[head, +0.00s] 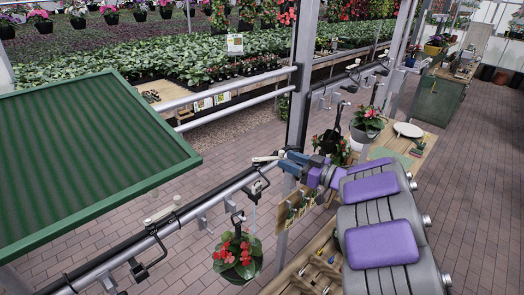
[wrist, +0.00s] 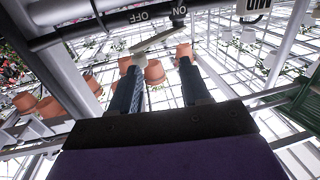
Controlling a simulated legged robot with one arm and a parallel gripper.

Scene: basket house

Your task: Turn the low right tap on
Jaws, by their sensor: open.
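The low pipe carries two taps in the head view. The right tap (head: 262,160) has a pale lever and sits just left of my gripper (head: 280,159). The left tap (head: 157,214) is farther down the same pipe. In the wrist view my gripper (wrist: 161,82) is open, with its two dark fingers apart and nothing held between them. The tap's pale lever (wrist: 158,39) lies slanted just past the fingertips, under a black bar (wrist: 120,22) marked OFF and ON upside down. I cannot tell whether a finger touches the lever.
A hanging pot with red flowers (head: 237,257) is below the pipe near my gripper. A grey post (head: 303,60) stands behind it. A green-framed panel (head: 90,140) fills the left. Another pot (head: 368,124) hangs farther back. Brick floor (head: 490,200) is open at right.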

